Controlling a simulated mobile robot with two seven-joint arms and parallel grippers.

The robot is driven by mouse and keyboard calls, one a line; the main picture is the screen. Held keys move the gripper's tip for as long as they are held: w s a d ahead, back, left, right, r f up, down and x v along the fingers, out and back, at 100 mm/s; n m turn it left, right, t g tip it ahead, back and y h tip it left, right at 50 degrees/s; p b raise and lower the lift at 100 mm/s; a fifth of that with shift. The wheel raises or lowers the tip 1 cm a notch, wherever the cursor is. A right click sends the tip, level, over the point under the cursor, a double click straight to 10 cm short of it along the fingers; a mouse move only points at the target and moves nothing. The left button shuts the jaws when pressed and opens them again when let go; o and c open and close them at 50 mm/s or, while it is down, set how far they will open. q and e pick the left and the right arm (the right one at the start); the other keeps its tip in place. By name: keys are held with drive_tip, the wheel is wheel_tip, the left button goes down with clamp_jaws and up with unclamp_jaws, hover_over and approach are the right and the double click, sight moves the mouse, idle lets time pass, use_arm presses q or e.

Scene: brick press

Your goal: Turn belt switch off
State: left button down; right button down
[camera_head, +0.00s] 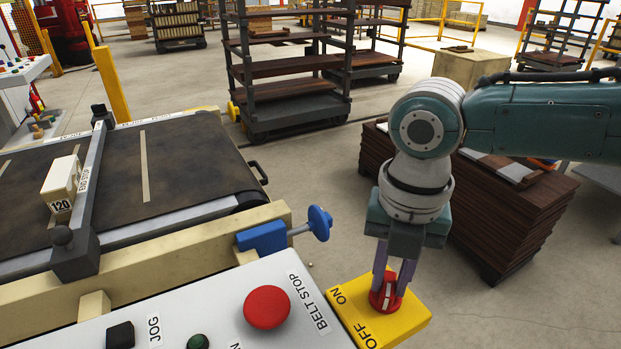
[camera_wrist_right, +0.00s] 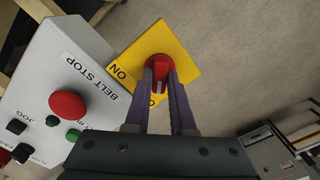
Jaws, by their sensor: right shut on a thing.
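The belt switch is a red knob (camera_head: 385,292) on a yellow plate (camera_head: 408,318) marked ON and OFF, at the lower right of the head view. The knob (camera_wrist_right: 158,70) and the plate (camera_wrist_right: 185,48) also show in the right wrist view. My right gripper (camera_head: 392,282) reaches down to the knob, and its two purple fingers are shut on it from both sides. In the right wrist view the fingertips (camera_wrist_right: 160,82) cover part of the knob and of the OFF label. My left gripper is in neither view.
A control panel (camera_head: 190,305) with a large red BELT STOP button (camera_head: 266,307) stands just left of the plate. A blue knob (camera_head: 320,222) sticks out above it. The belt (camera_head: 180,165) lies behind. A stack of brown boards (camera_head: 510,215) stands behind my right arm.

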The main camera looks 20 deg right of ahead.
sight(389, 284)
drive_tip(key=shift+a+r, duration=0.1)
drive_tip(key=c, duration=0.8)
unclamp_jaws()
drive_tip(key=shift+o, duration=0.2)
wheel_tip(389, 284, up, 10)
